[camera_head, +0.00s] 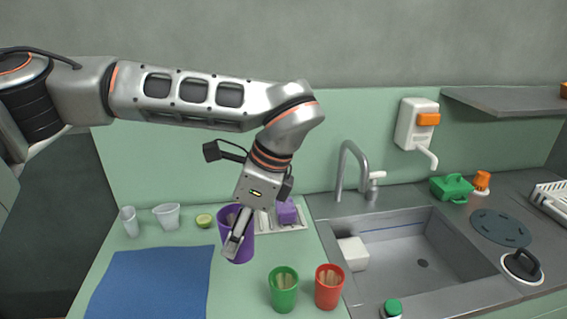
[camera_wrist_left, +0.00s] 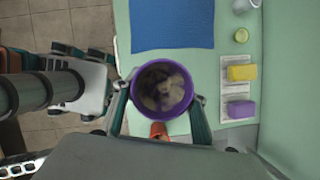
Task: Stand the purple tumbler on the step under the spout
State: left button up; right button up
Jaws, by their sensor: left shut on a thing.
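The purple tumbler (camera_head: 241,249) is upright in my left gripper (camera_head: 234,238), in front of the green back wall. In the left wrist view the tumbler (camera_wrist_left: 138,91) is seen from above, with a finger on either side of its wall. Something mottled and greyish shows inside it. The left gripper is shut on it. I cannot tell whether its base touches the counter. A white wall unit (camera_head: 408,125) with an orange part and a downward white pipe hangs above the sink's right side. No step is clearly visible under it. My right gripper is not in view.
A green cup (camera_head: 283,295) and a red cup (camera_head: 329,292) stand right of the tumbler. A blue mat (camera_head: 150,282) lies left. Behind are clear cups (camera_head: 167,215), a lime (camera_head: 204,220) and a purple sponge (camera_head: 287,211). The sink (camera_head: 410,250) and tap (camera_head: 343,165) are right.

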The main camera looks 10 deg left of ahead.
pick_arm(q)
jog(key=s+a+f+n+g, duration=0.1)
jog(key=a+f+n+g, duration=0.1)
jog(key=a+f+n, duration=0.5)
jog(key=a+f, duration=0.1)
jog(key=a, duration=0.2)
jog(key=shift+s+a+f+g+h, duration=0.2)
jog(key=shift+s+a+g+h, duration=0.1)
jog(key=shift+s+a+h, duration=0.1)
jog(key=shift+w, duration=0.15)
